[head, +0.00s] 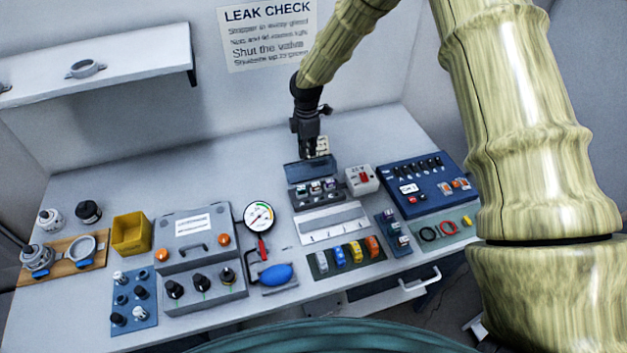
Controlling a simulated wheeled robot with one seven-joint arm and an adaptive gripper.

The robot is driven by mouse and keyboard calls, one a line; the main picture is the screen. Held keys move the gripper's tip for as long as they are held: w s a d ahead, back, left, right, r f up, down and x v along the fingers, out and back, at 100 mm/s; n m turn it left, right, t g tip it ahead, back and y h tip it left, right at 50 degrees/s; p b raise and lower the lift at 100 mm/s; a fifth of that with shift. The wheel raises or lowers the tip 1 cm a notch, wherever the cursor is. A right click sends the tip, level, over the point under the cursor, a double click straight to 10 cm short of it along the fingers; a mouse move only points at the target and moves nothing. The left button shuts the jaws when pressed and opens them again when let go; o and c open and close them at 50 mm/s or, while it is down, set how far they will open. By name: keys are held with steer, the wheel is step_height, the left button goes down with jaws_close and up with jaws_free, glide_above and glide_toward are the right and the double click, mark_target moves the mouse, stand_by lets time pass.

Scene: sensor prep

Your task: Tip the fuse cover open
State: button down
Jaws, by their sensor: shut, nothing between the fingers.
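The fuse box (307,205) sits at the back middle of the bench, with a row of several small fuses (316,188) showing in it. Its dark cover (306,172) stands raised behind the fuses, so the box looks open. My gripper (309,155) points down just behind and above the cover's upper edge. It is shut and holds nothing. I cannot tell whether its tips touch the cover, since the cover may hide them.
A white box with a red switch (362,180) and a blue panel (420,187) stand to the right. A pressure gauge (258,215) is to the left. A pale object (322,145) is close behind my gripper. Bench space at the back left is clear.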

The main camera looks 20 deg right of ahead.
steer(key=shift+s+r+p, duration=0.5)
steer(key=shift+r+p, duration=0.05)
steer(key=shift+r, duration=0.3)
steer(key=shift+s+r+p, duration=0.5)
steer(key=shift+r+p, duration=0.1)
steer(key=shift+r, duration=0.2)
steer(key=shift+s+r+p, duration=0.5)
steer(key=shift+r+p, duration=0.05)
steer(key=shift+r, duration=0.3)
